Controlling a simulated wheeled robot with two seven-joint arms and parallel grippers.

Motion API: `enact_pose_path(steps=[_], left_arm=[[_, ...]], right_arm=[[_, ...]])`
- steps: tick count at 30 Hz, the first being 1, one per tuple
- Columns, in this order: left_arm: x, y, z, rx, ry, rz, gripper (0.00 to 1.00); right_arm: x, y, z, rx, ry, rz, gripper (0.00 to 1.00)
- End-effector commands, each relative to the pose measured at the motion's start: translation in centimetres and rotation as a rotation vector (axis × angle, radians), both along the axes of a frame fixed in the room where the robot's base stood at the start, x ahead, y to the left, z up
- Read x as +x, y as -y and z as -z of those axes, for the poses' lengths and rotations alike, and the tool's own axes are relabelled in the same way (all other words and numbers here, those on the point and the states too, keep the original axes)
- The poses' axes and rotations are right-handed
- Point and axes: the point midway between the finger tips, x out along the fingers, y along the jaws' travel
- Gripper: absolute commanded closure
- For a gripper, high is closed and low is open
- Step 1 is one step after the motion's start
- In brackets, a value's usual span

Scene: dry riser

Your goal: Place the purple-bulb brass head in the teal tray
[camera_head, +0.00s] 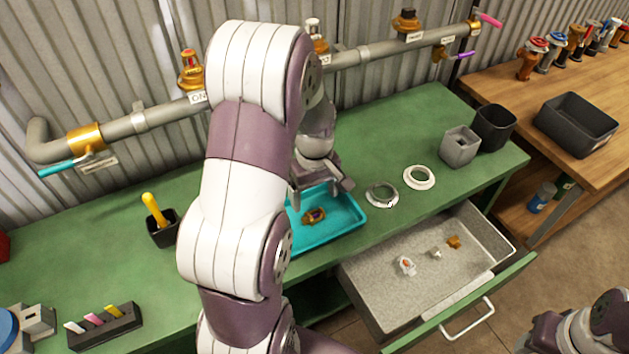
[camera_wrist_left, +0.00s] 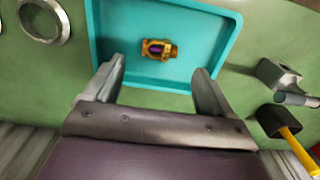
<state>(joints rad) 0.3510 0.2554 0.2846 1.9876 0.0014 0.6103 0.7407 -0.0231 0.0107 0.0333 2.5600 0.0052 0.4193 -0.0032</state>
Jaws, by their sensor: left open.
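The purple-bulb brass head (camera_head: 313,215) lies on its side in the teal tray (camera_head: 346,227) on the green bench. In the left wrist view the brass head (camera_wrist_left: 158,49) rests on the floor of the teal tray (camera_wrist_left: 105,45), its purple bulb showing. My left gripper (camera_wrist_left: 160,80) is open, its fingers apart and empty, just short of the head. In the head view the left gripper (camera_head: 322,190) hangs at the tray's back edge, partly hidden by my arm. My right arm shows at the lower right; its gripper is out of view.
Two rings (camera_head: 382,194) lie right of the tray. An open drawer (camera_head: 365,281) holds several small parts. A grey cup (camera_head: 459,147) and a black cup (camera_head: 494,128) stand at the back right. A black holder with a yellow-handled tool (camera_head: 160,227) stands left. A pipe (camera_head: 160,116) runs along the wall.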

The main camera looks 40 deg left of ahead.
Motion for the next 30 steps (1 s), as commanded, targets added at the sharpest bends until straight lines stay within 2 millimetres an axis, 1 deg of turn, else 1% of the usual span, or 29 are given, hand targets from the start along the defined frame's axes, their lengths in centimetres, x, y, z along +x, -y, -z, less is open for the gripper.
enact_pose_path(steps=[1,3,7,8,10,11,12,15,18,20,30], left_arm=[[0.1,0.0,-1.4,0.001,0.004,0.000,0.16],[0.0,0.0,-2.9,0.001,0.003,0.000,0.16],[0.0,0.0,-4.6,0.000,0.000,0.003,0.16],[-0.1,0.4,-4.8,0.001,0.003,0.025,0.16],[-1.0,2.9,-5.0,0.006,0.016,0.199,0.16],[-1.7,4.4,-4.9,0.011,0.026,0.320,0.16],[-3.0,6.6,-4.6,0.019,0.042,0.498,0.16],[-6.0,10.4,-4.1,0.045,0.083,0.881,0.16],[-7.8,12.1,-3.7,0.061,0.104,1.087,0.16],[-8.1,12.2,-3.6,0.064,0.107,1.121,0.16],[-8.0,12.2,-3.5,0.063,0.105,1.116,0.16]], right_arm=[[0.0,0.0,-0.2,0.000,0.000,0.000,0.57],[0.0,0.0,-0.3,0.000,0.000,0.000,0.57],[0.0,0.0,-0.4,0.000,0.000,0.000,0.57],[0.0,0.0,-0.4,0.000,0.000,0.000,0.57],[0.0,0.0,-0.4,0.000,0.000,0.000,0.57],[0.0,0.0,-0.4,0.000,0.000,0.000,0.57],[0.0,0.0,-0.4,0.000,0.000,0.000,0.57],[0.0,0.0,-0.4,0.000,0.000,0.000,0.57],[0.0,0.0,-0.4,0.000,0.000,0.000,0.57],[0.0,0.0,-0.4,0.000,0.000,0.000,0.57],[0.0,0.0,-0.4,0.000,0.000,0.000,0.57]])
